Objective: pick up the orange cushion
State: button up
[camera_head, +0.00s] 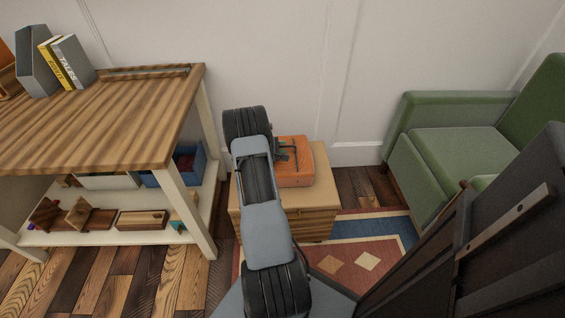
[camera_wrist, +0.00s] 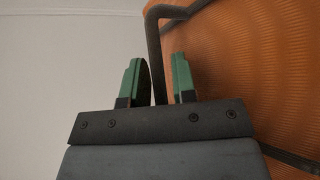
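An orange object (camera_head: 296,172) with a dark bar frame on top rests on a small wooden side table (camera_head: 322,190). It looks more like a boxy case than a soft cushion. In the wrist view its ribbed orange face (camera_wrist: 265,75) fills the right side, with a dark bent bar (camera_wrist: 153,35) along its edge. My gripper (camera_wrist: 160,80) has two green-faced fingers standing apart. The bar runs down into the gap between them; I cannot see the fingers touching it. In the head view my arm hides part of the side table and my fingers are hard to make out.
A striped wooden shelf table (camera_head: 100,130) with books (camera_head: 68,62) on top and small items below stands at the left. A green armchair (camera_head: 455,145) is at the right. A patterned rug (camera_head: 365,262) lies in front. A white wall (camera_head: 290,50) is close behind.

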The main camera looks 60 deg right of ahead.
jog(key=shift+c, duration=0.3)
grip_shut()
jog(key=shift+r, duration=0.1)
